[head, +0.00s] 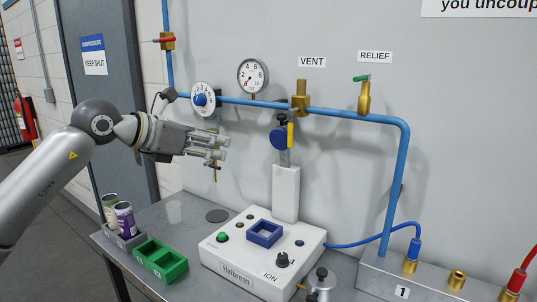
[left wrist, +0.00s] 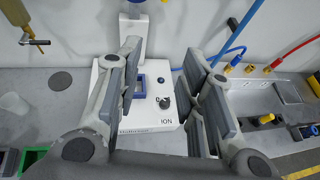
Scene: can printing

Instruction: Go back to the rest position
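My left gripper (head: 222,147) is raised in front of the wall, left of the white printing machine's column and well above the table. In the left wrist view its fingers (left wrist: 165,85) are spread wide with nothing between them. The white machine (head: 225,262) stands on the table with an empty-looking blue square nest (head: 265,234) on top; the nest also shows in the left wrist view (left wrist: 140,84). A purple can (head: 125,220) and a greenish can (head: 109,207) stand in a grey holder (head: 123,243) at the table's left end. My right gripper is not in view.
A green two-slot tray (head: 160,261) sits beside the grey holder. A blue pipe (head: 350,116) with a gauge (head: 253,75), dial (head: 204,99) and valves runs along the wall near my left gripper. A grey manifold block (head: 401,291) with hoses is at the right.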

